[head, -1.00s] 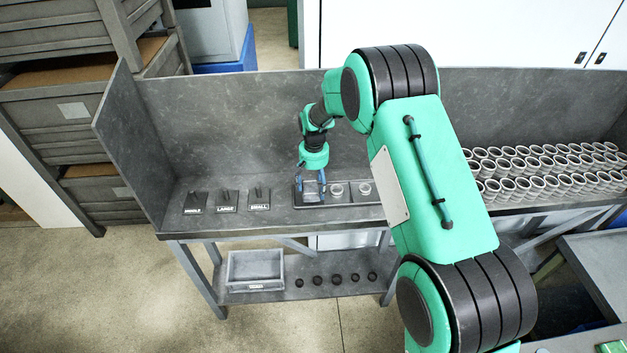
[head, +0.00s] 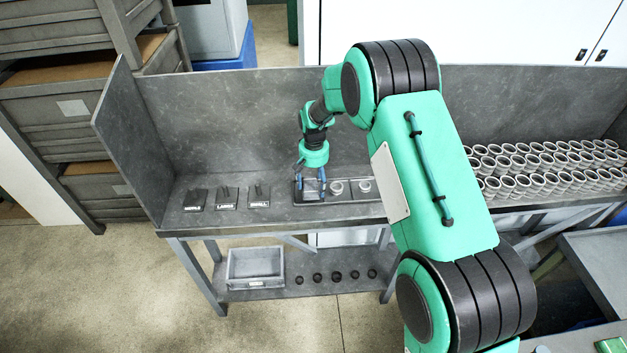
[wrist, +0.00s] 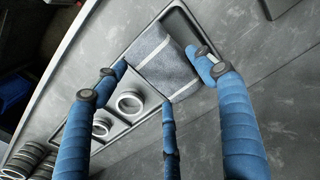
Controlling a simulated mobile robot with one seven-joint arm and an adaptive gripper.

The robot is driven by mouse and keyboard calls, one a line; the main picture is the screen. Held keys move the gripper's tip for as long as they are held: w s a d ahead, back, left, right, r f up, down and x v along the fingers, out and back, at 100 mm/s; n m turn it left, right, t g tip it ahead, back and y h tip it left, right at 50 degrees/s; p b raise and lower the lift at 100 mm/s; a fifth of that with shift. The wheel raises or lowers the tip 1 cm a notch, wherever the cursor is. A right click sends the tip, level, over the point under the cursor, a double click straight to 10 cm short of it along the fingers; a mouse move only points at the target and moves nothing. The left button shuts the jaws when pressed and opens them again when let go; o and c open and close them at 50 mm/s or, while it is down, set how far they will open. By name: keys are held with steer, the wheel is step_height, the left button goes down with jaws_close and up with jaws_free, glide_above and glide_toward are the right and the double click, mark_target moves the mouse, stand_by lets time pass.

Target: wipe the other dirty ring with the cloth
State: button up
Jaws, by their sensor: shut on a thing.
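My gripper (wrist: 170,80) has three blue fingers and is shut on the cloth (wrist: 160,62), a grey piece with pale stripes. The cloth is over the left end of the dark tray (wrist: 186,22); whether it touches the tray is unclear. Two metal rings stand in the tray beside the cloth, the nearer ring (wrist: 130,102) and the farther ring (wrist: 102,127). In the head view, my gripper (head: 311,190) is at the tray's left end, with the nearer ring (head: 337,187) and the farther ring (head: 364,186) to its right. Dirt on the rings is too small to tell.
Labelled black holders (head: 227,198) stand left of the tray. Many rings (head: 540,170) fill the bench's right side. Bench walls (head: 230,120) rise behind and at the left. A grey bin (head: 256,268) and several dark round parts (head: 336,277) are on the lower shelf.

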mark_target(313, 179)
steer(key=shift+s, duration=0.55)
steer(key=shift+w, duration=2.05)
steer(key=shift+s, duration=1.85)
steer(key=shift+w, duration=1.5)
steer(key=shift+w+r+p, duration=0.2)
steer(key=shift+r+p, duration=0.25)
steer(key=shift+r, duration=0.75)
steer(key=shift+w+r+p, duration=0.15)
steer(key=shift+r+p, duration=0.3)
steer(key=shift+r, duration=0.7)
steer(key=shift+s+r+p, duration=0.1)
steer(key=shift+r+p, duration=0.55)
steer(key=shift+r, duration=1.05)
